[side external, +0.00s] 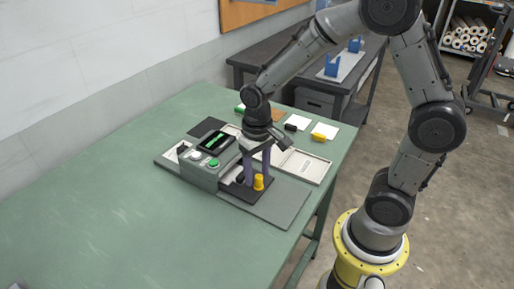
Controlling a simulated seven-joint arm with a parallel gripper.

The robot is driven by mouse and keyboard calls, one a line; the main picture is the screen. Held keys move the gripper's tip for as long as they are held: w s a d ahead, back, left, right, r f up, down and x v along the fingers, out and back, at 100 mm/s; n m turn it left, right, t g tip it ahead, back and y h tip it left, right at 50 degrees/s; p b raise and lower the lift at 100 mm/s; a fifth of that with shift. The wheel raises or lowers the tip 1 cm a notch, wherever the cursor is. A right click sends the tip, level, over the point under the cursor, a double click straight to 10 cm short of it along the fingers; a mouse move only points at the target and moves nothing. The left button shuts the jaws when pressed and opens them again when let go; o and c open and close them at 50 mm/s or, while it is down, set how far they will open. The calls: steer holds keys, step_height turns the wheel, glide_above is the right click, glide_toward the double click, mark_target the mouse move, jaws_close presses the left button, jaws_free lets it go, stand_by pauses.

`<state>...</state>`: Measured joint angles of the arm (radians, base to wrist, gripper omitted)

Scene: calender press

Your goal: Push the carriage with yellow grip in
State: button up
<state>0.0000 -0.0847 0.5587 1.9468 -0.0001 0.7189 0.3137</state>
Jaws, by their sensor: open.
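The carriage (237,190) is a dark plate on the right side of the press (200,172). Its yellow grip (259,183) stands upright near the plate's right side. My gripper (257,179) points down over the carriage, with its two purple-grey fingers apart. The fingertips are close to the yellow grip, one to its left and one partly behind it. I cannot tell whether they touch it. A small dark knob (240,179) shows left of the fingers. My fingers hide part of the carriage.
The press has a dark screen (216,144), a white button (196,155) and a green button (213,163). It stands on a grey base plate (268,210). The table's (130,190) left and front are clear.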

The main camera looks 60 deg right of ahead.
step_height(320, 180, up, 12)
stand_by(0.4)
steer(key=s+r+n+t, duration=0.1)
steer(key=s+t, duration=0.1)
steer(key=s, duration=0.5)
steer(key=s+r+n+t, duration=0.2)
steer(key=s+t, duration=0.1)
steer(key=s, duration=0.4)
steer(key=shift+s+r+n+t, duration=0.2)
steer(key=shift+r+n+t, duration=0.1)
stand_by(0.7)
